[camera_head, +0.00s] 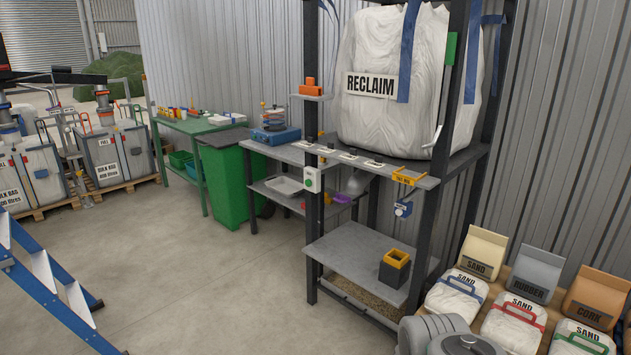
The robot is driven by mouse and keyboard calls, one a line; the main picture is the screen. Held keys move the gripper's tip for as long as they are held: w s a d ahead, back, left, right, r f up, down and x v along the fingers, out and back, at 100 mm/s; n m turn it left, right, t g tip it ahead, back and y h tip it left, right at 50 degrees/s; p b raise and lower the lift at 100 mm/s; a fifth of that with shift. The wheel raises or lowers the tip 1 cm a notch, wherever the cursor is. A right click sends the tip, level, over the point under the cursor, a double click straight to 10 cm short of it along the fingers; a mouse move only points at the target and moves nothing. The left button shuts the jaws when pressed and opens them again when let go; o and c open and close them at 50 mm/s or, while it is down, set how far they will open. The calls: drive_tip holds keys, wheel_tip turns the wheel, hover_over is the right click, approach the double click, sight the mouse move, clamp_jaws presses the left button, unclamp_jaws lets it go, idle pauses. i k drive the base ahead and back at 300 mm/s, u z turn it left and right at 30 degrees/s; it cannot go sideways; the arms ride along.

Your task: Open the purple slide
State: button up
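No other purple part shows clearly. A large white bag marked RECLAIM (410,95) hangs in the dark rack (432,225). A yellow labelled bracket (408,176) sits at the front right of the shelf beneath the bag. My gripper is not in view.
A blue ladder (40,270) stands at the left. A green bin (228,180) stands beside the grey bench (275,151). A yellow-topped box (394,268) sits on the low rack shelf (350,250). Sand, rubber and cork bags fill the lower right. The floor (200,280) at centre-left is clear.

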sight(342, 197)
drive_tip(key=i, duration=0.25)
drive_tip(key=u, duration=0.5)
drive_tip(key=k, duration=0.65)
drive_tip(key=z, duration=0.05)
drive_tip(key=i, duration=0.6)
drive_tip(key=z, duration=1)
drive_tip(key=i, duration=1.7)
drive_tip(key=u, duration=1.2)
drive_tip(key=i, duration=0.65)
drive_tip(key=u, duration=0.8)
